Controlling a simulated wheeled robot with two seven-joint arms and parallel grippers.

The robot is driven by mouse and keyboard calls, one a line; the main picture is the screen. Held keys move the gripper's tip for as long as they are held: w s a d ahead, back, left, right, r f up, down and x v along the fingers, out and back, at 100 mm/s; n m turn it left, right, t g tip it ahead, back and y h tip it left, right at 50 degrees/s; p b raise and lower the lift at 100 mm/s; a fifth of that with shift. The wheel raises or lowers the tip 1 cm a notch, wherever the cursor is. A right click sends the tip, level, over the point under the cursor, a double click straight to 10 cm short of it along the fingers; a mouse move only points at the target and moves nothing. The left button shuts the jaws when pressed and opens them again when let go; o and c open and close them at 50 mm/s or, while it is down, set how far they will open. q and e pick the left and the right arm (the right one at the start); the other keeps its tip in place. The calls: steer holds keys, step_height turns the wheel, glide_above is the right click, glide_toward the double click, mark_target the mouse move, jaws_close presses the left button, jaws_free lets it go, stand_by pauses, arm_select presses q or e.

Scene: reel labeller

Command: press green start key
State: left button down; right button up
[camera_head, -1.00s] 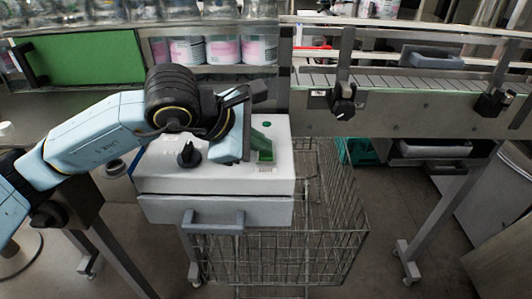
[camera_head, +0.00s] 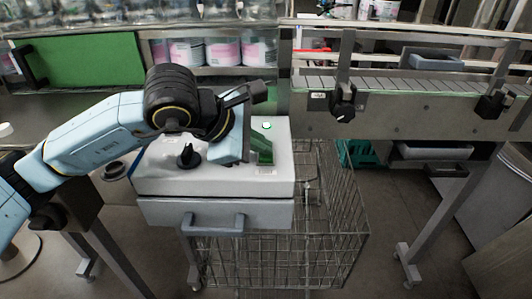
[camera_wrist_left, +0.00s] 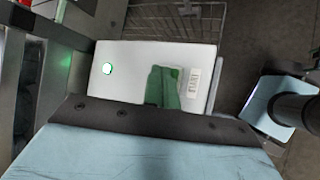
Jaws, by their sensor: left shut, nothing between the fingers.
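The white labeller box (camera_head: 215,183) stands in the middle of the head view, with a grey handle on its front. My left gripper (camera_head: 265,158) points down at the right part of its top. Its green fingers are shut, with nothing between them, and their tips are at the place of the green start key, which they largely hide. In the left wrist view the fingers (camera_wrist_left: 161,90) reach the key, with a small green edge of it (camera_wrist_left: 177,73) showing beside a printed label (camera_wrist_left: 193,80). A round lamp (camera_head: 266,125) glows white-green; it also shows in the left wrist view (camera_wrist_left: 107,68). My right gripper is out of view.
A black knob (camera_head: 188,156) stands up on the box's top, left of my gripper. A wire cart (camera_head: 330,225) is beside and below the box. A conveyor (camera_head: 410,107) runs at the back right. Tubs (camera_head: 222,52) stand on the shelf behind.

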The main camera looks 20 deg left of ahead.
mark_target(261, 157)
arm_select(q)
steer(key=shift+r, duration=0.55)
steer(key=shift+r, duration=0.15)
steer(key=shift+r+p, duration=1.4)
steer(key=shift+r, duration=1.05)
steer(key=shift+f, duration=0.1)
